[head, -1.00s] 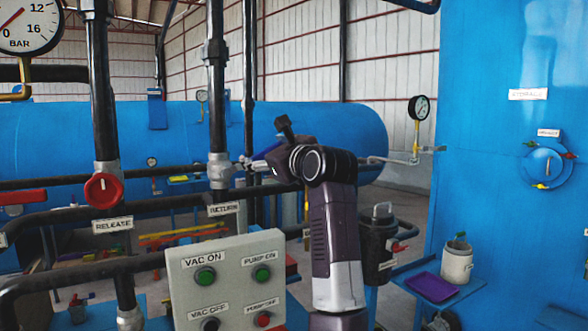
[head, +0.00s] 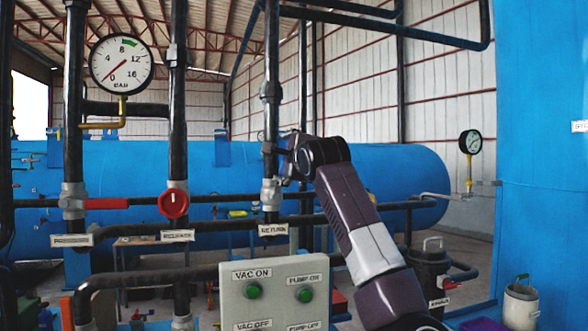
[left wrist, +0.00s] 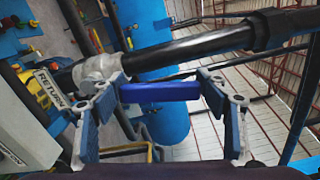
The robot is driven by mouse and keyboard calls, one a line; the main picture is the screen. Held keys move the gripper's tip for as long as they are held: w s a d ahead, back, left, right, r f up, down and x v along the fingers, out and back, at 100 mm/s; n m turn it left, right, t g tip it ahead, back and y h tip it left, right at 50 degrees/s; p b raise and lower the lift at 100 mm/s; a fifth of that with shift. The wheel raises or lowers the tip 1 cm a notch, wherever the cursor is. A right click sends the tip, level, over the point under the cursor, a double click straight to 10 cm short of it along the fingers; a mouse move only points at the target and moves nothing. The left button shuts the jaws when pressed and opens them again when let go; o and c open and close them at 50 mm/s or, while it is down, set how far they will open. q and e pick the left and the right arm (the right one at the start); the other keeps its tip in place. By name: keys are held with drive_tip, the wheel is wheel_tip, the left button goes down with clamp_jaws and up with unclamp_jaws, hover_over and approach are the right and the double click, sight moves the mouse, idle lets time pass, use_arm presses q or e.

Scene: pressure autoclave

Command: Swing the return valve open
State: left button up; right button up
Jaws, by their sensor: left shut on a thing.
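The return valve is a grey fitting (head: 270,194) on a vertical black pipe in the head view, just above its RETURN label (head: 272,230). In the left wrist view its grey body (left wrist: 97,72) is at the left, by the same label (left wrist: 50,90). A blue lever handle (left wrist: 160,92) lies beside the pipe, roughly along it. My left gripper (left wrist: 160,84) is shut on this handle, one finger at each end of its visible part. In the head view the left gripper (head: 284,158) is above the valve body, close against the pipe, and hides the handle. My right gripper is not in view.
A red round knob (head: 173,204) marks the release valve to the left, with a red lever (head: 105,203) beyond it. A control box (head: 275,292) stands below. A pressure gauge (head: 122,63) is at upper left. Horizontal black pipes cross behind and below the valve.

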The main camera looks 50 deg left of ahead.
use_arm(q)
drive_tip(key=shift+s+a+n+b, duration=0.25)
drive_tip(key=shift+s+n+b, duration=0.05)
drive_tip(key=shift+s+n, duration=0.3)
drive_tip(key=shift+s+a+n+b, duration=0.2)
drive_tip(key=shift+s+n+b, duration=0.1)
drive_tip(key=shift+s+n, duration=0.25)
drive_tip(key=shift+w, duration=0.1)
drive_tip(key=o, duration=1.7)
drive_tip(key=shift+a, duration=0.1)
drive_tip(key=v, duration=1.2)
